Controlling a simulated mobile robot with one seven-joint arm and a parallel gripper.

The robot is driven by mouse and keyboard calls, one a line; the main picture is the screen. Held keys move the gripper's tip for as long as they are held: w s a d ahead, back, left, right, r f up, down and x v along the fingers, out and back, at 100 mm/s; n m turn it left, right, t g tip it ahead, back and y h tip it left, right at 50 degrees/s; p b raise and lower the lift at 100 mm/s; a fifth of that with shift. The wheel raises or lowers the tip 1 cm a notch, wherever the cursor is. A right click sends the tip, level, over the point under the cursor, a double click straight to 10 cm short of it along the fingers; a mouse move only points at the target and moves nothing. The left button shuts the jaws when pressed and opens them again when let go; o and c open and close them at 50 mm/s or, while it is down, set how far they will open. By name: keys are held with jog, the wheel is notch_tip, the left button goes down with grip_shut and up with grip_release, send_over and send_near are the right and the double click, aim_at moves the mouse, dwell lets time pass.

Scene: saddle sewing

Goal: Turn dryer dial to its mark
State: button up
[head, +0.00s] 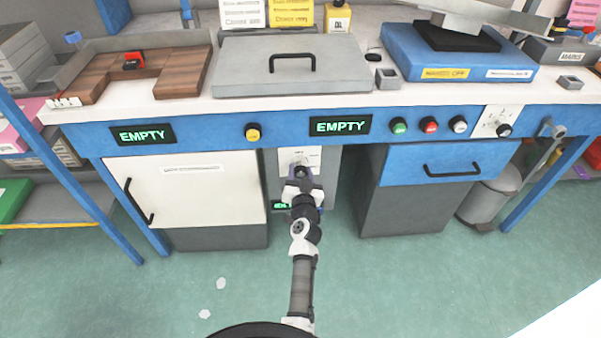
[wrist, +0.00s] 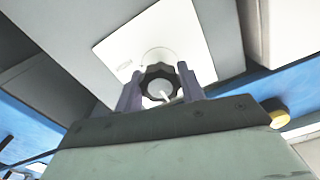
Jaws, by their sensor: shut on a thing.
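The dryer dial (wrist: 160,80) is a dark, scalloped knob with a pale centre and a light pointer line toward the lower right of the wrist view. It sits on a white plate (wrist: 116,54) with a faint ring and small markings too blurred to read. In the head view the plate (head: 312,157) is on the grey panel under the bench, and my gripper hides most of the dial. My gripper (head: 300,173) is at the plate. In the wrist view its two purple-grey fingers (wrist: 159,85) are on either side of the dial, shut on it.
A white cabinet (head: 190,190) stands left of the grey panel and a blue-fronted drawer (head: 420,163) right of it. Above runs a blue bench rail with a yellow button (head: 252,134) and an "EMPTY" display (head: 340,126). The green floor in front is mostly clear.

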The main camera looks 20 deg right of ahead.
jog(key=m, duration=0.5)
jog(key=shift+r+m, duration=0.1)
jog(key=shift+m, duration=0.3)
jog(key=m, duration=0.5)
jog(key=shift+w+m, duration=0.1)
jog(key=shift+m, duration=0.2)
jog(key=o, duration=1)
